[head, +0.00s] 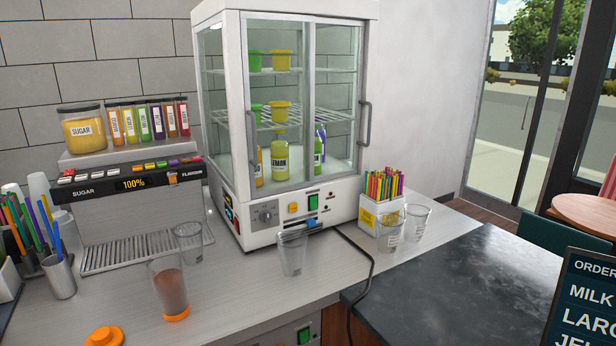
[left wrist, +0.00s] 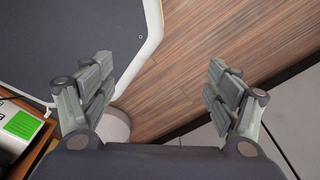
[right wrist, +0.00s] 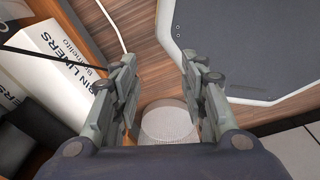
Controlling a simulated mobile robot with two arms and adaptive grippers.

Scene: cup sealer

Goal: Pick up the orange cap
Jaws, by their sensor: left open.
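The orange cap (head: 104,336) lies on the counter at the bottom left of the head view, its near side cut off by the picture edge. A clear cup with brown contents (head: 169,286) stands to its right, with an orange piece (head: 177,315) around its bottom. My left gripper (left wrist: 160,78) is open and empty over the wooden floor in the left wrist view. My right gripper (right wrist: 160,72) is open, its fingers apart and nothing between them. Neither gripper shows in the head view, and neither wrist view shows the cap.
Clear cups (head: 292,252) stand on the counter (head: 235,302). A glass-fronted cabinet (head: 290,210) and a sugar dispenser (head: 140,215) stand behind. A straw box (head: 383,215) is at the right. A bin-liners box (right wrist: 55,55) shows in the right wrist view.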

